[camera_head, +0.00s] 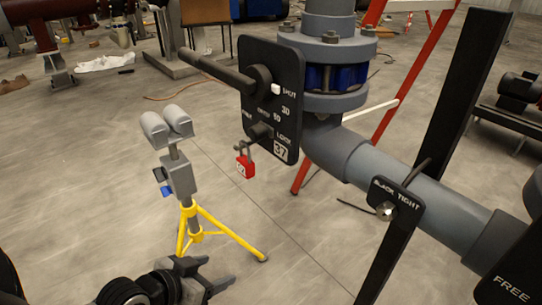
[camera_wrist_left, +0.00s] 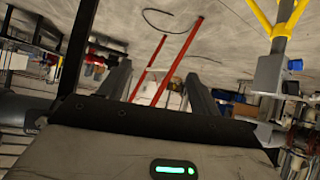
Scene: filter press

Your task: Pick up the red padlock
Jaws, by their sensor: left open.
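The red padlock (camera_head: 245,165) hangs upright by its shackle at the lower left of a black lever plate (camera_head: 272,98) in the head view. Its front carries a pale label. The plate bears markings and a white "37" tag. My left gripper (camera_head: 206,280) is open and empty at the bottom of the head view, below and to the left of the padlock and well apart from it. Its two fingers also show in the left wrist view (camera_wrist_left: 157,82), with nothing held between them. I cannot make out the padlock in the wrist view. My right gripper is not in view.
A yellow tripod (camera_head: 190,232) with a grey box and two rounded heads stands left of the padlock. A lever handle (camera_head: 215,72) sticks out leftward above the padlock. A grey pipe (camera_head: 380,172), a black post and a red ladder (camera_head: 415,75) fill the right. Floor between tripod and post is clear.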

